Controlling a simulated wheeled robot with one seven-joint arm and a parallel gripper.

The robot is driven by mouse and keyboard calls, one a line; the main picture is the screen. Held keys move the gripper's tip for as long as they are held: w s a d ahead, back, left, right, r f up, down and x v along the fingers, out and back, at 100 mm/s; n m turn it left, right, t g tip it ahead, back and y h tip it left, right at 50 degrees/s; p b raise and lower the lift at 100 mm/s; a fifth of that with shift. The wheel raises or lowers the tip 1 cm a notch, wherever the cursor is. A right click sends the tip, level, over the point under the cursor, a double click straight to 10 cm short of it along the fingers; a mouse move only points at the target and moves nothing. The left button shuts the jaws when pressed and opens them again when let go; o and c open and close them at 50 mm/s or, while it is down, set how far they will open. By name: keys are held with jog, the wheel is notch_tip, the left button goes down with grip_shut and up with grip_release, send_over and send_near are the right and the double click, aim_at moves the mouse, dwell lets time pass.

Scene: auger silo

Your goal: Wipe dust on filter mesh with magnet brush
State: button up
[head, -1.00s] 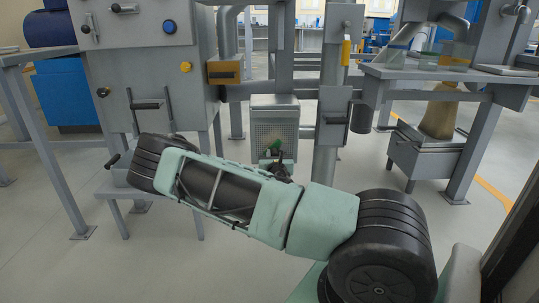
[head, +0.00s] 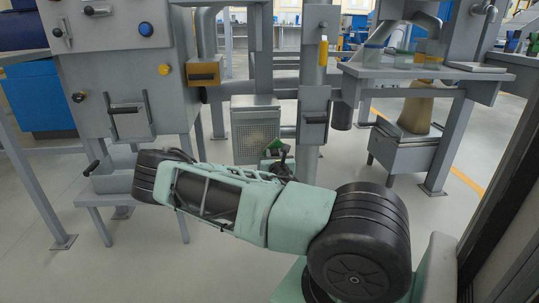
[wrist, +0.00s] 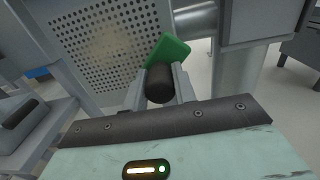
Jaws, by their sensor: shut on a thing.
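The filter mesh is a perforated panel (head: 256,138) in a light grey box frame, low in the middle of the head view. In the wrist view the mesh (wrist: 105,45) fills the upper left, with a brownish, dusty-looking tint. The magnet brush has a green head (wrist: 168,55) and a black handle (wrist: 160,84). My gripper (wrist: 159,90) is shut on the black handle. The brush head is close to the right edge of the mesh; I cannot tell whether it touches. In the head view the green brush (head: 274,146) shows small in front of the mesh's lower right.
A grey post (head: 314,100) with a black-handled box stands right of the mesh. A grey cabinet (head: 115,75) with knobs and levers stands left. A table (head: 430,70) is at the right, with a grey bin (head: 400,152) below it. Open floor lies in front.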

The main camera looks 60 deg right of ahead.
jog(key=shift+w+r+p, duration=0.15)
jog(key=shift+r+p, duration=0.65)
jog(key=shift+r, duration=0.2)
jog(key=shift+w+a+r, duration=0.8)
jog(key=shift+w+a, duration=3.1)
jog(key=shift+w, duration=0.55)
jog(key=shift+s+d+p, duration=0.45)
jog(key=shift+s+d, duration=0.85)
jog(key=shift+s, duration=0.25)
jog(key=shift+s+d+p, duration=0.5)
jog(key=shift+s+d, duration=0.75)
jog(key=shift+s, duration=0.3)
jog(key=shift+s+d+p, duration=0.45)
jog(key=shift+s+d, duration=0.85)
jog(key=shift+s, duration=0.25)
jog(key=shift+w+d+r+p, duration=0.1)
jog(key=shift+w+r+p, duration=0.05)
jog(key=shift+r+p, duration=0.7)
jog(key=shift+w+a+b, duration=0.5)
jog(key=shift+w+a, duration=0.85)
jog(key=shift+w, duration=0.3)
jog(key=shift+w+a+b, duration=0.45)
jog(key=shift+w+a, duration=0.9)
jog(key=shift+w, duration=0.3)
jog(key=shift+w+a+b, duration=0.45)
jog(key=shift+w+a, duration=0.8)
jog(key=shift+w, duration=0.1)
jog(key=shift+c, duration=0.3)
jog(key=shift+s, duration=0.1)
